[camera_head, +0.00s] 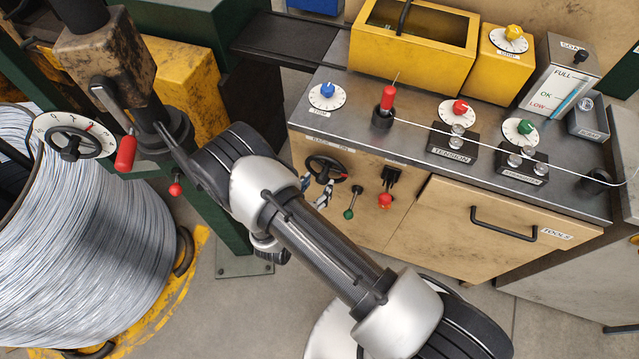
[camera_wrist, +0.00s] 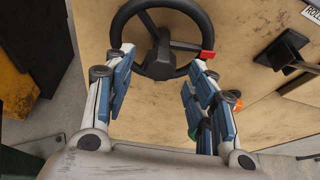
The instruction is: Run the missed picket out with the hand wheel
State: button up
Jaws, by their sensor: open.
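The black hand wheel (camera_head: 327,169) is on the wooden front of the bench, below the worktop. In the wrist view the hand wheel (camera_wrist: 155,11) has spokes, a centre hub and a red mark on the right of its rim. My gripper (camera_head: 324,193) is at the wheel's lower side, partly hidden by my arm in the head view. In the wrist view my gripper (camera_wrist: 162,58) is open, one finger at each side of the wheel's lower part. Nothing is held between the fingers; whether they touch the rim, I cannot tell. I cannot make out a picket.
A green-knobbed lever (camera_head: 348,214) and a red-knobbed lever (camera_head: 385,200) stick out just right of the wheel. The drawer handle (camera_head: 503,228) is further right. A wire (camera_head: 420,125) crosses the worktop. A large wire coil (camera_head: 85,245) stands at the left.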

aim_at(325, 173)
jog(key=shift+x, duration=1.15)
jog(key=shift+c, duration=0.3)
grip_shut()
